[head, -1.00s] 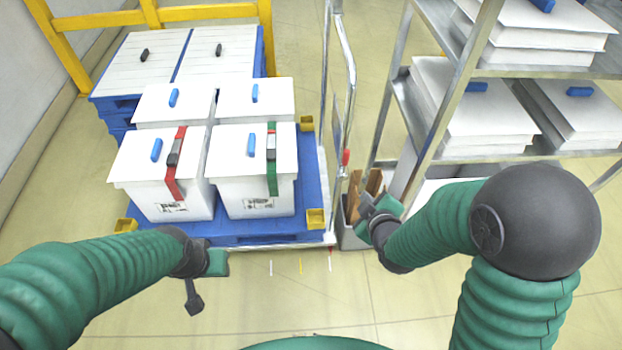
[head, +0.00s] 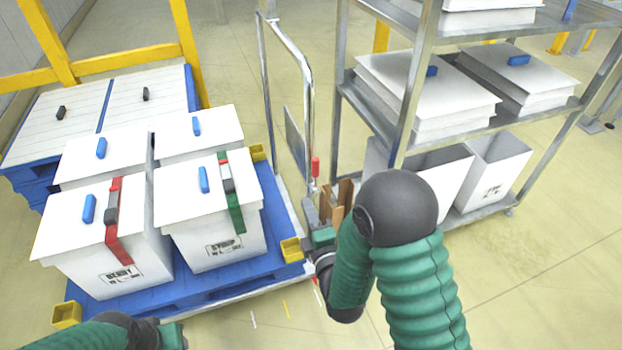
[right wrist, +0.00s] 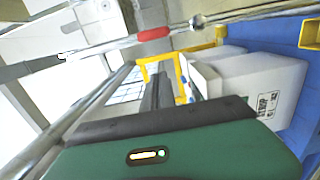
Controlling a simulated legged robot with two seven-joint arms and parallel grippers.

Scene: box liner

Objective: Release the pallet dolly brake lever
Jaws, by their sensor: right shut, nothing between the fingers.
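The brake lever with a red grip (head: 315,167) stands upright by the chrome push handle of the pallet dolly (head: 309,110). The red grip also shows in the right wrist view (right wrist: 153,34), near the top on a metal bar. My right gripper (head: 311,207) is shut and empty, just below the red grip in the head view; I cannot tell whether it touches the lever. The lever's lower part is hidden behind my gripper. My left gripper (head: 176,336) is at the bottom edge, mostly cut off, in front of the dolly.
The dolly carries a blue pallet (head: 275,225) with several white lidded bins, two with red and green straps. A metal shelf rack (head: 418,70) with white boxes stands close on the right. Brown pieces (head: 345,191) stand beside my right gripper. Floor at lower right is clear.

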